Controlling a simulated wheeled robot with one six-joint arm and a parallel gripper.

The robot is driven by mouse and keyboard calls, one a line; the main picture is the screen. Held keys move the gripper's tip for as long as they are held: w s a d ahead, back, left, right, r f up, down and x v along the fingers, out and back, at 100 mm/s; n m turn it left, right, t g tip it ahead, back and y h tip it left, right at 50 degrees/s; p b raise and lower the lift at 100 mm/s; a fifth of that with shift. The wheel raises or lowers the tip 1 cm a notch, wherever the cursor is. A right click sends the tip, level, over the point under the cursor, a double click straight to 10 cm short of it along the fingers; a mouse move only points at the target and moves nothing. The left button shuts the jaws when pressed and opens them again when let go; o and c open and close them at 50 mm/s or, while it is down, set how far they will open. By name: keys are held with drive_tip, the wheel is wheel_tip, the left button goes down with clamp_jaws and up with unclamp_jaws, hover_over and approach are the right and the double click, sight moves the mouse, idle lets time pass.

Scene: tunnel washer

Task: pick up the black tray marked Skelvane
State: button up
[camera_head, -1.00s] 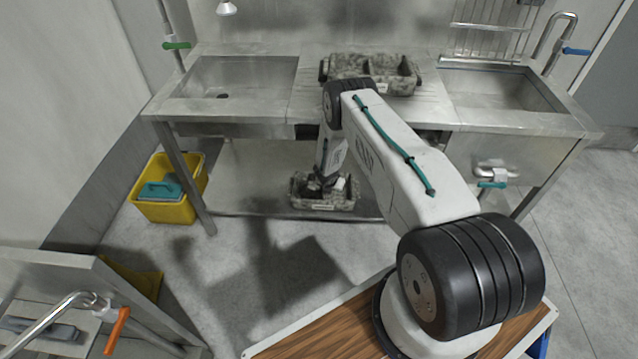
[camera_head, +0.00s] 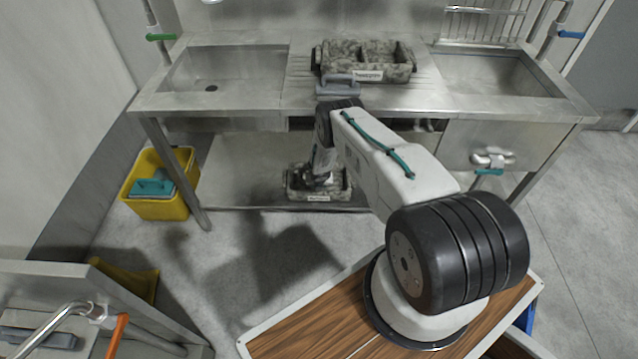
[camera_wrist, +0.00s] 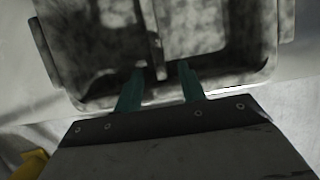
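A mottled grey-black two-compartment tray (camera_head: 293,190) sits on the lower shelf under the sink counter; the white label on its front is too small to read. It also fills the top of the wrist view (camera_wrist: 232,84). My gripper (camera_head: 320,180) points down over this tray. In the wrist view its two green fingers (camera_wrist: 161,72) are apart, one on each side of the end of the tray's divider (camera_wrist: 155,42). I cannot tell whether they touch it. A similar tray (camera_head: 398,73) stands on the counter, with a label I cannot read surely.
A grey handled tool (camera_head: 338,86) lies before the counter tray. The counter edge overhangs the shelf, close to my arm. A yellow bucket (camera_head: 172,207) stands left of the counter leg. A bench with a tap (camera_head: 60,320) is at lower left.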

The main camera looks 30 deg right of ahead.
drive_tip(key=shift+x, duration=2.1)
drive_tip(key=shift+s+a, duration=0.15)
clamp_jaws()
